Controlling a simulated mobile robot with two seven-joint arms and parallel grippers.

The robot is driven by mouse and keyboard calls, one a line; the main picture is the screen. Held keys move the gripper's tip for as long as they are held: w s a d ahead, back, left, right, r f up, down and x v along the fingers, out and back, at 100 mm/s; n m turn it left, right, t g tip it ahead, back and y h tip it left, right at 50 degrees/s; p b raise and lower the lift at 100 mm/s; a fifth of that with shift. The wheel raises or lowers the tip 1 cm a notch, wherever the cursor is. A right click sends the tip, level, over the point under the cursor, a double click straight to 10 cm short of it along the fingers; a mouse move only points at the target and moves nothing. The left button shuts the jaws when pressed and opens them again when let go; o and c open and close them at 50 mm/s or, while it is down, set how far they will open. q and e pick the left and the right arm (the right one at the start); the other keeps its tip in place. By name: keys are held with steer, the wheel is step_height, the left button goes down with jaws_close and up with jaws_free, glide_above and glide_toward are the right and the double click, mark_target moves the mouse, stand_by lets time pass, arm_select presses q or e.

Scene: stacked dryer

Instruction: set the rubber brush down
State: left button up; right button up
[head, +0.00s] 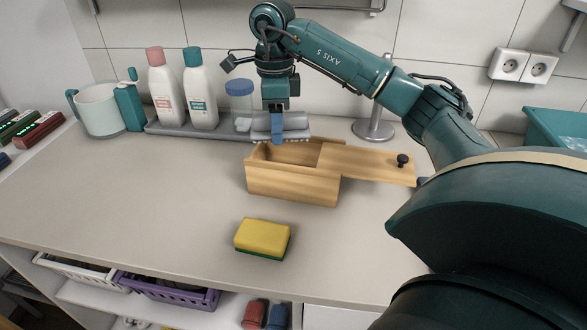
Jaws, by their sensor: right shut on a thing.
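My right gripper (277,137) points down from the arm above the back left part of a wooden box (290,187). It is shut on the rubber brush (297,124), a grey piece with small nubs along its lower edge. The fingers cover the brush's middle. The brush appears just over or behind the box's back edge; I cannot tell whether it touches anything. The box's lid (365,163), with a black knob, is slid to the right, leaving the left part open. My left gripper is not in view.
A yellow and green sponge (262,237) lies in front of the box. A grey tray (180,128) with two bottles and a blue-lidded jar (240,98) stands behind. A white mug (98,110) is at left. The counter's front left is clear.

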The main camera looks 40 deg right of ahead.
steer(key=shift+d+r+m, duration=0.1)
steer(key=shift+d+m, duration=0.65)
steer(key=shift+m, duration=0.35)
glide_above(284, 160)
steer(key=s+a, duration=0.3)
steer(key=s, duration=0.1)
steer(key=f, duration=0.9)
steer(key=shift+a+f, duration=0.2)
steer(key=shift+f, duration=0.85)
steer(key=o, duration=0.7)
steer(key=shift+o, duration=0.2)
steer(key=shift+r, duration=0.1)
step_height(284, 160, up, 13)
steer(key=shift+r, duration=0.1)
